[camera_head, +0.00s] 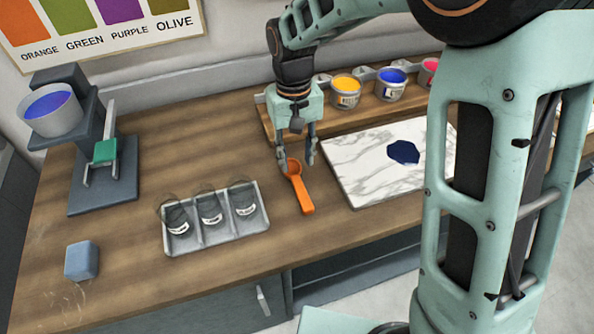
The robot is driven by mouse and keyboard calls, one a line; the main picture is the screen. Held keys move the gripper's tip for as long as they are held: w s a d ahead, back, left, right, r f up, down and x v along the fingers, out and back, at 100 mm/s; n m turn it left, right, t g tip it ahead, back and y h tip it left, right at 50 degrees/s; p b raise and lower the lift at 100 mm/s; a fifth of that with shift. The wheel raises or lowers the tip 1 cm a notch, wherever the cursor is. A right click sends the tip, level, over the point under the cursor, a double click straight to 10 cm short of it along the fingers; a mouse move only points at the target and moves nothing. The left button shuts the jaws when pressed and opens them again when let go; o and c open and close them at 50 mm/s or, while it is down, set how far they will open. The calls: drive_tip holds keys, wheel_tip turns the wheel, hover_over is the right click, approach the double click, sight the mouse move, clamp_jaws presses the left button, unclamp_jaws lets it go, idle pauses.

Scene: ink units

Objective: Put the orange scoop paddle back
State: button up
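The orange scoop paddle (301,193) is on the wooden worktop between the tray of glass jars and the marble slab. Its round bowl end points away from me and its handle comes toward the front edge. My gripper (297,163) points down over the bowl end, with its two fingers apart. One finger is left of the bowl and the other is to its right. I see no clear grip on the scoop, and I cannot tell whether either finger touches it.
A grey tray (219,240) holds glass jars. A marble slab (350,185) with a dark blue ink patch (403,152) is at right. Ink tubs (346,91) line the back rack. A grey stand (108,194) and a blue block (81,260) are at left.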

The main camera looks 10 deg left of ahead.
wheel_tip(320, 180, up, 5)
drive_tip(key=shift+w+a+f, duration=0.1)
drive_tip(key=shift+w, duration=0.05)
drive_tip(key=shift+w, duration=0.1)
idle(0.4)
